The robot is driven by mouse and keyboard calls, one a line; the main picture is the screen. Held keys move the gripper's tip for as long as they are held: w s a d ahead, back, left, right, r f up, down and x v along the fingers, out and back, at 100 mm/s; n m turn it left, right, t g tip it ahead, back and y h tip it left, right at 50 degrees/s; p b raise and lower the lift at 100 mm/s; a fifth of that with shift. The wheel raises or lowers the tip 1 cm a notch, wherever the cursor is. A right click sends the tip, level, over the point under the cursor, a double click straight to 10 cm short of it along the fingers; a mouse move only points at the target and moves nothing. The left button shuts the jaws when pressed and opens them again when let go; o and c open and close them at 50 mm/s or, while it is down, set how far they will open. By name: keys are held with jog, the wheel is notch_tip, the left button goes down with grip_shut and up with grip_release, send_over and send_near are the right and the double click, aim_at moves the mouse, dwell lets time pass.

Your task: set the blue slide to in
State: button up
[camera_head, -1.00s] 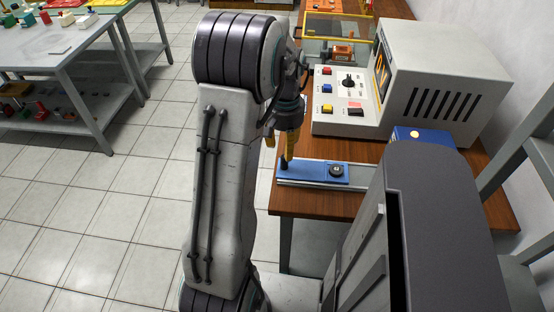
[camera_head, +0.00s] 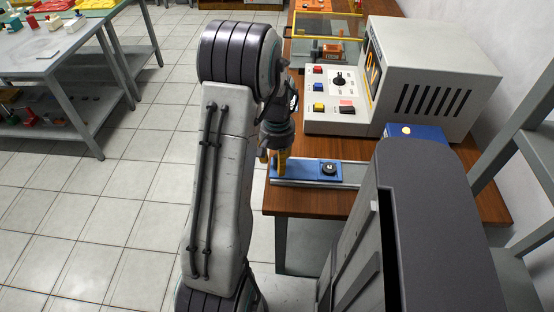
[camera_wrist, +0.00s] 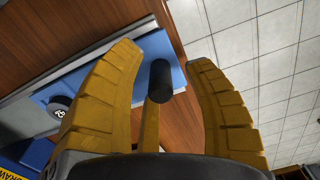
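The blue slide (camera_head: 306,168) is a flat plate on a light rail (camera_head: 340,181) at the table's front edge. It bears a round black disc (camera_head: 329,169) with a pale mark. In the wrist view the slide (camera_wrist: 120,75) has an upright black post (camera_wrist: 160,78) near its end. My gripper (camera_head: 277,167) is at the slide's left end and hides the post in the head view. In the wrist view my yellow fingers (camera_wrist: 163,60) stand open on either side of the post, with gaps visible. A third yellow finger lies close to the post; contact cannot be told.
A grey-white console (camera_head: 430,75) with coloured buttons and a dial stands behind the slide on the wooden table (camera_head: 285,202). A blue box (camera_head: 415,132) is to the right. A clear guarded case (camera_head: 325,35) is at the back. Open tiled floor lies left.

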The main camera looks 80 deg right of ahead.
aim_at(353, 175)
grip_shut()
dwell(0.4)
jog(key=s, duration=0.7)
jog(key=s+d+p, duration=0.1)
jog(key=s, duration=0.6)
jog(key=s+p, duration=0.1)
jog(key=s, duration=0.6)
jog(key=shift+s+d+f, duration=0.15)
jog(key=shift+s, duration=0.1)
grip_release()
jog(key=shift+d, duration=0.1)
notch_tip(353, 175, up, 12)
dwell(0.8)
